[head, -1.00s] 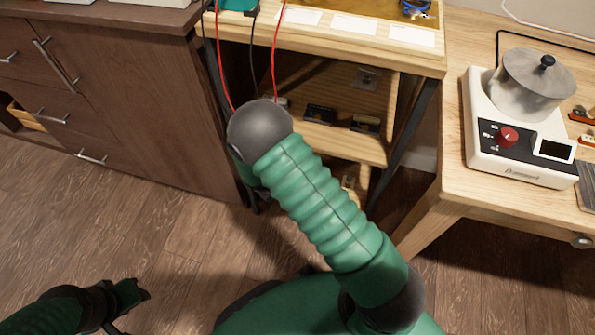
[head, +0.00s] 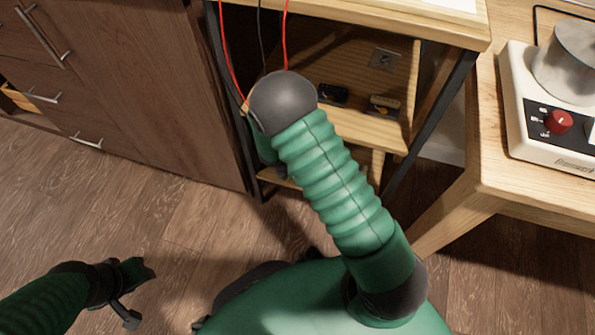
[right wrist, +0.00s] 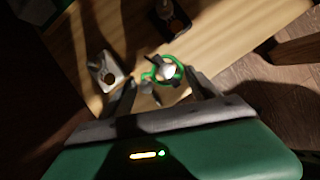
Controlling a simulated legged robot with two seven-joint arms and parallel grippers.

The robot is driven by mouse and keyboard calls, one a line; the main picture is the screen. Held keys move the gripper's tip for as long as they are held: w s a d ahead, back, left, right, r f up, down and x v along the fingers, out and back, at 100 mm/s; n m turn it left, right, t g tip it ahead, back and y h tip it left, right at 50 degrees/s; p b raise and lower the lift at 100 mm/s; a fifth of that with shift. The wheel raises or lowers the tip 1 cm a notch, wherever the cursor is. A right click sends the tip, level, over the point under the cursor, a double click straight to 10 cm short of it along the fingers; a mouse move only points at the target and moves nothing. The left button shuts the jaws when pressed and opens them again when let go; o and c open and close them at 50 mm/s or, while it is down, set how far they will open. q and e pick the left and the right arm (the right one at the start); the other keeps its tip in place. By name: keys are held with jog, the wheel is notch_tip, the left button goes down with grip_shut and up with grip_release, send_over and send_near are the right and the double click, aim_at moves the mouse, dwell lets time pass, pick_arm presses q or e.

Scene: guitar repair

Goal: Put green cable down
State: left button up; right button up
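The green cable (right wrist: 181,64) shows in the right wrist view as a small bright green loop around a pale, shiny piece, over a wooden shelf board (right wrist: 230,35). My right gripper (right wrist: 162,84) has its two dark fingers spread apart, with the loop just beyond and between the tips. I see no finger closed on it, but cannot tell whether it touches the board. In the head view my right arm hides this gripper and the cable. My left gripper (head: 133,292) is at the lower left over the floor, fingers apart and empty.
A wooden bench with an open shelf (head: 360,125) holds small dark parts. A grey metal piece (right wrist: 103,70) lies left of the loop. Red and black wires (head: 286,30) hang down beside my right arm. A brown cabinet (head: 140,80) stands left, a hotplate (head: 550,125) right.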

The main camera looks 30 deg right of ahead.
jog(key=shift+a, duration=0.1)
dwell(0.3)
jog(key=p+v, duration=0.5)
jog(key=v, duration=0.2)
jog(key=shift+r, duration=0.3)
jog(key=shift+a, duration=0.1)
jog(key=shift+s, duration=0.15)
